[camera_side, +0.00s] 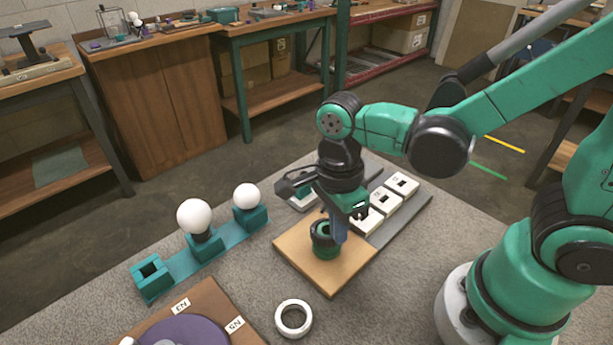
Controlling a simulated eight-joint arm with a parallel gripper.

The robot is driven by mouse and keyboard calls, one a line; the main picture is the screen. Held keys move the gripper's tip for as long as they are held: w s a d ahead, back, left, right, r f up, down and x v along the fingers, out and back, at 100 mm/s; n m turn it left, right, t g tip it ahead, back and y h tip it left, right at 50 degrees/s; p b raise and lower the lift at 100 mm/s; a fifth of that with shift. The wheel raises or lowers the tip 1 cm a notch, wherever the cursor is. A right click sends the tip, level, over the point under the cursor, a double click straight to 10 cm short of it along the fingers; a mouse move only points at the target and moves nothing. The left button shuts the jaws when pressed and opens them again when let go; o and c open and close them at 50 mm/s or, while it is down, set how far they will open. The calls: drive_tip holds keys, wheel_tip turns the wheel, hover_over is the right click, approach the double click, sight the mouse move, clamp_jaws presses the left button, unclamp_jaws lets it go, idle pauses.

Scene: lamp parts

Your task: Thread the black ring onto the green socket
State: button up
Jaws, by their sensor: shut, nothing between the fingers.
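The green socket (325,250) stands upright on the square wooden board in the middle of the table. It is a short round piece with a dark opening at the top. A dark band shows around its upper part; I cannot tell whether this is the black ring or part of the socket. No separate black ring is clearly seen. My gripper (340,236) points down at the right side of the socket, close to it, and its fingers are shut and empty. The fingers hide part of the socket's right side; I cannot tell whether they touch it.
A white ring (293,318) lies on the table in front of the wooden board (345,268). A teal rack (175,268) with two white bulbs stands to the left. White blocks (401,185) sit on a grey strip behind. A purple disc (185,333) lies at the front left.

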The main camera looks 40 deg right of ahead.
drive_tip(key=n, duration=0.1)
drive_tip(key=d+f+n, duration=0.1)
drive_tip(key=n, duration=0.1)
drive_tip(key=n+t, duration=0.1)
drive_tip(key=n, duration=0.1)
drive_tip(key=shift+d+f, duration=0.15)
drive_tip(key=shift+d, duration=0.25)
drive_tip(key=n, duration=0.4)
drive_tip(key=d+n, duration=0.1)
drive_tip(key=n, duration=0.1)
drive_tip(key=shift+w+n, duration=0.3)
clamp_jaws()
drive_tip(key=shift+s+a, duration=0.1)
idle(0.4)
drive_tip(key=m, duration=0.4)
drive_tip(key=s+a+m, duration=0.1)
drive_tip(key=shift+a+f+m, duration=0.1)
drive_tip(key=shift+m, duration=0.9)
